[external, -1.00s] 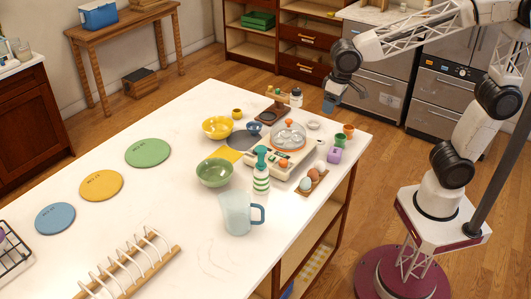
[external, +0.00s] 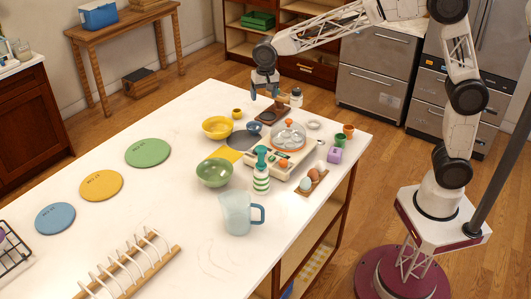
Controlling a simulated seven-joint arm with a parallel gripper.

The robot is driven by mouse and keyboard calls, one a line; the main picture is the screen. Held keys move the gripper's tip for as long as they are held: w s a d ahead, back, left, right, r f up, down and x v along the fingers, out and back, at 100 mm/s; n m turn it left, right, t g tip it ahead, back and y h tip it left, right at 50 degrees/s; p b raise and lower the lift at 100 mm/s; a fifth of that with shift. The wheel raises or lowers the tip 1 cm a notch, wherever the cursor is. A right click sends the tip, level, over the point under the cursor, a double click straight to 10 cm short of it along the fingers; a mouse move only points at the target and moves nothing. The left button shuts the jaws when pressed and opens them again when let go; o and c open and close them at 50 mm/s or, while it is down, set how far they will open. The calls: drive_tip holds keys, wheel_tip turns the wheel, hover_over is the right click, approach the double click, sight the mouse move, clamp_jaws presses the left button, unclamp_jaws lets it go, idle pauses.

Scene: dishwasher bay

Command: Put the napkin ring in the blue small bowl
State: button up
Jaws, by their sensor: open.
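I cannot pick out the napkin ring for certain; small pieces on the stand's upper bar are too small to tell and partly hidden by my gripper. My gripper (external: 265,95) is open and points down over the stand's upper part, above and slightly right of the blue small bowl. Nothing shows between its fingers, and I cannot tell whether it touches the stand.
A yellow bowl (external: 217,127) and small yellow cup (external: 237,112) stand left of the blue bowl. An egg cooker (external: 288,137), a striped bottle (external: 261,175), a green bowl (external: 214,172) and a pitcher (external: 236,213) stand nearer.

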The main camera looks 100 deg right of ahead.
drive_tip(key=w+d+f+m, duration=0.3)
drive_tip(key=w+d+f, duration=0.2)
drive_tip(key=d, duration=0.4)
drive_tip(key=m, duration=0.3)
hover_over(237, 114)
drive_tip(key=d, duration=0.2)
wheel_tip(237, 114, down, 7)
drive_tip(key=shift+r+g, duration=0.2)
drive_tip(key=shift+g, duration=0.2)
drive_tip(key=shift+s+f, duration=0.1)
drive_tip(key=shift+f, duration=1.2)
drive_tip(key=shift+f, duration=0.1)
drive_tip(key=shift+f, duration=2.5)
drive_tip(key=c, duration=1)
